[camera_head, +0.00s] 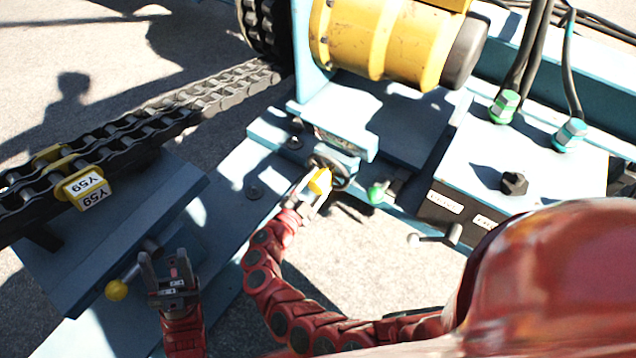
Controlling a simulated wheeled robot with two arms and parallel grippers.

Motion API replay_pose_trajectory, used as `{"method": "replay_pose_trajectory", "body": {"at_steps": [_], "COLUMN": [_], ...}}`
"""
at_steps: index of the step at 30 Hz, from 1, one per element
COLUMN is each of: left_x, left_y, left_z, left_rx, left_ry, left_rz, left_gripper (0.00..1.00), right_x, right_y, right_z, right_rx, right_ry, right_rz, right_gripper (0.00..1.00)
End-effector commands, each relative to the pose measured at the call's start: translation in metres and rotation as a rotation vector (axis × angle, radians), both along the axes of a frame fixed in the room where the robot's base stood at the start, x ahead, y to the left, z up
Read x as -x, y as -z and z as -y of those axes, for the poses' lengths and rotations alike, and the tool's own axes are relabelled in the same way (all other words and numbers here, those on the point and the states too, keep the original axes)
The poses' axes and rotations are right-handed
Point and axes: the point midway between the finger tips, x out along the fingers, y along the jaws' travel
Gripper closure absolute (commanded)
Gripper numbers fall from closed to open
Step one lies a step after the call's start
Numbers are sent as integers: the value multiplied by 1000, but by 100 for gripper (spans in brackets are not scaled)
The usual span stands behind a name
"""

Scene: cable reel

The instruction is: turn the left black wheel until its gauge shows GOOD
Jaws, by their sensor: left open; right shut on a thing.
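A small black wheel (333,166) sits under the motor on the blue frame, partly hidden. A yellow handle (320,181) shows at the wheel's near side, and my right gripper (313,190) is shut on it. My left gripper (168,268) is open and empty at the lower left, beside a lever with a yellow ball knob (117,290), apart from the wheel. I cannot make out a gauge or the word GOOD in this view.
A yellow motor (385,38) stands above the wheel. A black chain (110,150) with a yellow Y59 tag (84,189) runs at the left. A green knob (377,192) is close right of the wheel. Labelled panels and cable fittings (505,106) are at the right.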

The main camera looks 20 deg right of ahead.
Motion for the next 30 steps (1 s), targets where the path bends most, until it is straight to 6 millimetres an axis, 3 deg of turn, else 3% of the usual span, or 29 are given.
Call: {"method": "replay_pose_trajectory", "body": {"at_steps": [8, 9, 13, 23, 30], "left_x": [0, 0, 0, 0, 2], "left_y": [0, 0, 0, -1, -12], "left_z": [0, 0, 0, 0, -4], "left_rx": [0, 0, 0, 2, 24], "left_ry": [0, 0, 0, -1, -10], "left_rz": [0, 0, 0, 0, 3], "left_gripper": [50, 50, 50, 50, 50], "right_x": [0, 0, 0, 1, 24], "right_y": [0, 0, 0, 0, -3], "right_z": [1, 1, 1, -2, -34], "right_rx": [0, 0, 0, 0, -2], "right_ry": [2, 2, 2, 0, -5], "right_rz": [0, 0, 0, -2, -4], "right_gripper": [100, 26, 4, 4, 4]}}
